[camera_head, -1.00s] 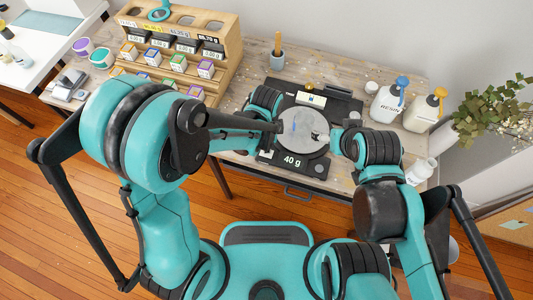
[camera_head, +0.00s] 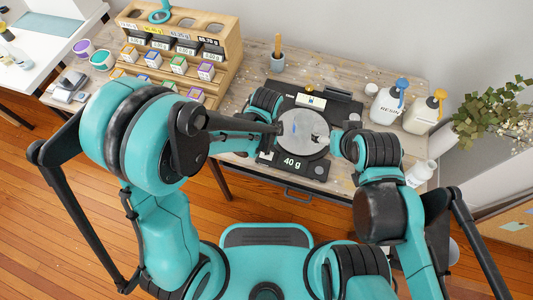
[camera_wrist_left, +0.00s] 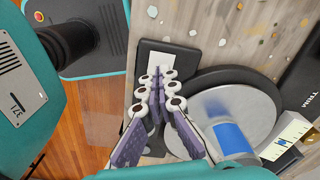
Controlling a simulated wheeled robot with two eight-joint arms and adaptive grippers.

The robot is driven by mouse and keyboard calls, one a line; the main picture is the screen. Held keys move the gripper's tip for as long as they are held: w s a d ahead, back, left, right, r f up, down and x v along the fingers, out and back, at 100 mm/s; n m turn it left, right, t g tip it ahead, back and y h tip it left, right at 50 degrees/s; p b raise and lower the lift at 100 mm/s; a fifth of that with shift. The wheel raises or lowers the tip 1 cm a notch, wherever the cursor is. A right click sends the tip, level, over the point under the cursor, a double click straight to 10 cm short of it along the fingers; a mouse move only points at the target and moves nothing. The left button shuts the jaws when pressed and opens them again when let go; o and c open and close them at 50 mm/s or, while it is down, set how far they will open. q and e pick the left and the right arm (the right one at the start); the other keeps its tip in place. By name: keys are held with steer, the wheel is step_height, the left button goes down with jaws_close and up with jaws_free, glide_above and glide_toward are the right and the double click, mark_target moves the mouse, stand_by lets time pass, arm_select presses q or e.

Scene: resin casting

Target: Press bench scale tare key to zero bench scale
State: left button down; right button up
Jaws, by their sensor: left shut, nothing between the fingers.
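The bench scale (camera_head: 325,114) stands on the wooden bench with a round grey plate, and its front display (camera_head: 292,161) reads 40 g. A small white key-like patch (camera_head: 265,157) lies at the left end of its front panel; its label is unreadable. My left gripper (camera_wrist_left: 155,74) is shut and empty, its fingertips over or at the white patch in the left wrist view; contact cannot be told. My left arm mostly hides it in the head view. A blue-and-white cylinder (camera_wrist_left: 232,138) shows over the plate. My right gripper (camera_head: 326,137) is at the plate's right side, fingers unclear.
A wooden rack (camera_head: 215,50) with small boxes stands at the back left. Two pump bottles (camera_head: 386,104) and (camera_head: 422,114) and a plant (camera_head: 495,115) are at the right.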

arm_select(q)
steer(key=shift+f+b, duration=0.8)
steer(key=shift+r, duration=0.1)
stand_by(0.3)
step_height(320, 180, up, 5)
steer(key=p, duration=0.4)
stand_by(0.6)
steer(key=s+a+r+n+t, duration=0.2)
steer(key=a+r+n+t, duration=0.1)
steer(key=a+r+n, duration=0.5)
steer(key=s+a+r+n+t, duration=0.3)
steer(key=a+r+n+t, duration=0.1)
steer(key=a+r+n, duration=0.4)
steer(key=shift+a+n, duration=0.5)
steer(key=shift+a, duration=0.45)
